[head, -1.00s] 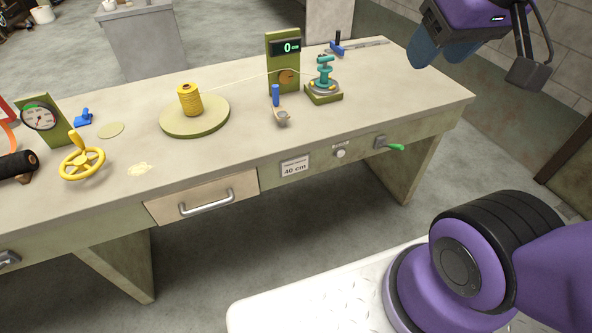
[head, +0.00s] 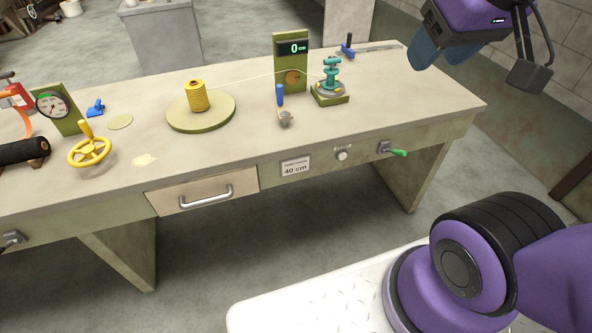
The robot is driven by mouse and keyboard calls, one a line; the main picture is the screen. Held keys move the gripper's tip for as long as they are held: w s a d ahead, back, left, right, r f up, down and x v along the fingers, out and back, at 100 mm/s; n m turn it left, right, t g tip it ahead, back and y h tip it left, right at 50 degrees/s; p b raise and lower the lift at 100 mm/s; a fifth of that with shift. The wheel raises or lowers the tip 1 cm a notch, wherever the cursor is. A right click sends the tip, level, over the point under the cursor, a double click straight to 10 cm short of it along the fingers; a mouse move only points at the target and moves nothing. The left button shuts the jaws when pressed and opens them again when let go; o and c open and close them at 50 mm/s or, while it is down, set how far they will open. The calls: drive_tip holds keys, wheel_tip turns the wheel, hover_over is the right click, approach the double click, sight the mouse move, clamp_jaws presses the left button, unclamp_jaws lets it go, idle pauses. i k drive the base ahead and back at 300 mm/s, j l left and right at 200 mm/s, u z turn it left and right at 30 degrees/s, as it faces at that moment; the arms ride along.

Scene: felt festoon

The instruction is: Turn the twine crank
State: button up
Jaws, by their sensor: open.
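The twine crank, with an upright blue handle (head: 280,96) and a small metal hub (head: 286,117), stands at the front of the bench below a green panel (head: 291,62). The panel's display reads 0 cm. A yellow twine spool (head: 197,97) stands on a round olive plate (head: 226,113). A thin twine runs from it past the panel to a teal post (head: 331,73) on a small base. My gripper (head: 441,53) is at the top right, open and empty, with blue fingers. It is well to the right of the crank and apart from it.
The bench (head: 400,116) has a drawer (head: 205,192), a label reading 40 cm (head: 295,166), a knob (head: 342,155) and a green lever (head: 398,153) on its front. A yellow handwheel (head: 89,150), gauge (head: 54,106) and black roller (head: 22,150) are at left. The right end of the benchtop is clear.

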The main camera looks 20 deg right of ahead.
sight(284, 115)
drive_tip(key=z, duration=0.35)
drive_tip(key=j+z, duration=0.45)
drive_tip(key=k+j+z, duration=0.1)
drive_tip(key=j+z, duration=0.3)
drive_tip(key=j, duration=0.25)
drive_tip(key=k+j, duration=0.1)
drive_tip(key=j, duration=0.3)
drive_tip(key=j+z, duration=0.1)
drive_tip(key=j, duration=0.3)
drive_tip(key=k+j, duration=0.15)
drive_tip(key=j, duration=0.25)
drive_tip(key=k+j+z, duration=0.1)
drive_tip(key=j, duration=0.3)
drive_tip(key=k+j, duration=0.1)
drive_tip(key=j, duration=0.25)
drive_tip(key=k+j+z, duration=0.1)
drive_tip(key=j, duration=0.3)
drive_tip(key=i+l+z, duration=0.1)
drive_tip(key=i, duration=0.25)
drive_tip(key=i+l+z, duration=0.15)
drive_tip(key=i+l, duration=0.1)
drive_tip(key=i, duration=0.1)
